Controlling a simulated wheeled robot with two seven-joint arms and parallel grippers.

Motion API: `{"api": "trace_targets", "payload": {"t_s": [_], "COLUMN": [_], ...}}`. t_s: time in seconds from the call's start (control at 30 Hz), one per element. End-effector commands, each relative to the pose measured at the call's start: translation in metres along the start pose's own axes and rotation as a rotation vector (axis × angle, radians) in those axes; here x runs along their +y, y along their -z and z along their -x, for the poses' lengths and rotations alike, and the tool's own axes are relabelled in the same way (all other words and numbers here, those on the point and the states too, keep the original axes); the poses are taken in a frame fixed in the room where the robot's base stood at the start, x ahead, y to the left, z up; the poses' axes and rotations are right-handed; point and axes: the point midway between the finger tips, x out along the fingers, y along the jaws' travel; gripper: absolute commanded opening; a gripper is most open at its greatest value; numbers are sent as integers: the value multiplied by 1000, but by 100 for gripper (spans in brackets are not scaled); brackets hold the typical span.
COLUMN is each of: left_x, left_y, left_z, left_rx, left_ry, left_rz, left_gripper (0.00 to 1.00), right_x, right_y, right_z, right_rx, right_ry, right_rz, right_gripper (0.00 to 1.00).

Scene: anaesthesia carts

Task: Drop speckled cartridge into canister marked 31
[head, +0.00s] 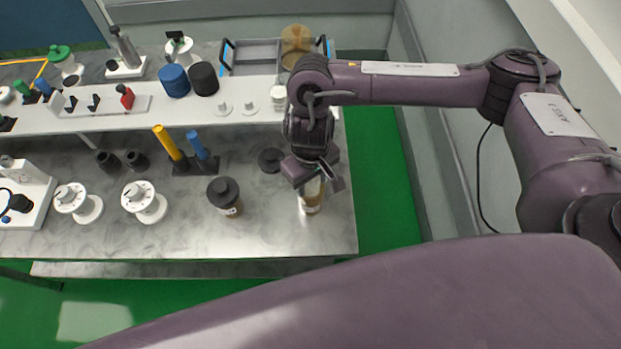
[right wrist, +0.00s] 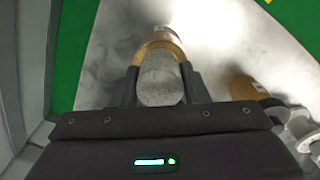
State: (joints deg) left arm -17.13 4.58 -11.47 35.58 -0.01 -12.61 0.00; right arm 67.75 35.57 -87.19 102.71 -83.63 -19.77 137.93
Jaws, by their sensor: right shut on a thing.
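My right gripper (head: 318,181) is above the front right part of the marble bench. In the right wrist view my right gripper (right wrist: 160,72) is shut on the grey speckled cartridge (right wrist: 160,84). An open amber canister (head: 311,201) stands right below; its rim (right wrist: 162,44) shows around the cartridge's far end in the wrist view. I cannot tell how far the cartridge is inside it. The number on its label is not readable. A second amber canister with a dark lid (head: 224,192) stands to the left. My left gripper is not in view.
A dark round lid (head: 270,160) lies behind the open canister. White dial devices (head: 145,202) and a stand with yellow and blue handles (head: 171,148) are to the left. A raised white shelf (head: 240,115) runs behind. The bench ends just right of the canister.

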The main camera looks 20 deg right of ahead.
Motion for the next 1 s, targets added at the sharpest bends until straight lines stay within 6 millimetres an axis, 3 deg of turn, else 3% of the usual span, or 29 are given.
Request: {"api": "trace_targets", "payload": {"t_s": [0.27,0.3,0.5,1.0], "left_x": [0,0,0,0], "left_y": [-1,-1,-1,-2], "left_z": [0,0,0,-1], "left_rx": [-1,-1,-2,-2], "left_ry": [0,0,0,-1], "left_rz": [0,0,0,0], "left_gripper": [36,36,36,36], "right_x": [0,0,0,0], "right_y": [0,0,0,0], "right_z": [0,0,0,0], "right_rx": [0,0,0,0], "right_ry": [0,0,0,0], "right_rz": [0,0,0,0], "right_gripper": [16,43,66,66]}}
